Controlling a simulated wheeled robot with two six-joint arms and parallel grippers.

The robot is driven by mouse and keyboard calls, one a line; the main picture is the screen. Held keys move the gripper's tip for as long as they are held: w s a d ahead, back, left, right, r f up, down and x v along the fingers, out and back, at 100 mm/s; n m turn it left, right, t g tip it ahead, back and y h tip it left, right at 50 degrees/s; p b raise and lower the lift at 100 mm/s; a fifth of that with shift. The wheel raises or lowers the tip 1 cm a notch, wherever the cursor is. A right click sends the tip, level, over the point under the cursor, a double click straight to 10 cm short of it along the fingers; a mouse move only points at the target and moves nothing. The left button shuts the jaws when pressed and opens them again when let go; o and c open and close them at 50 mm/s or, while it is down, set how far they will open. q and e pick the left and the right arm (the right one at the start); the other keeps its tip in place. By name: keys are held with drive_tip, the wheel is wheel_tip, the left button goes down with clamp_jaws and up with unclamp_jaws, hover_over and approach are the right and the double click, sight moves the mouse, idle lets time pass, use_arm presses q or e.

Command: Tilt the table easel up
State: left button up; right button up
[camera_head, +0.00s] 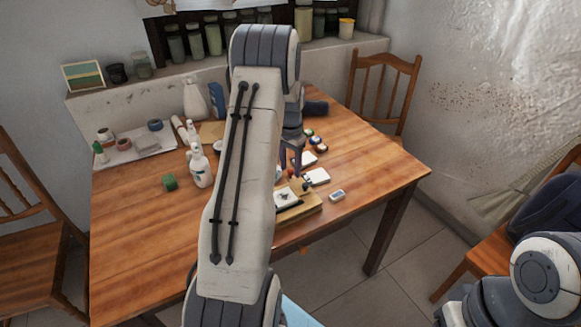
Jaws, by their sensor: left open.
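The table easel (306,212) appears to be the low wooden board lying nearly flat near the table's front edge. A small sheet with a dark picture lies on it. My left arm covers its left part, so I cannot see its whole outline. My left gripper (291,160) is open, partly hidden behind my own arm, above or just behind the easel in the picture. I cannot tell whether it touches anything. My right arm shows at the lower right, and its gripper is out of view.
The wooden table (365,175) is clear at its right end. A white eraser-like block (337,195), white pads (317,177) and small paint jars (315,141) lie near the easel. Chairs (385,85) surround the table.

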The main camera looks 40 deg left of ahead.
use_arm(q)
drive_tip(key=shift+f, duration=0.3)
clamp_jaws()
idle(1.3)
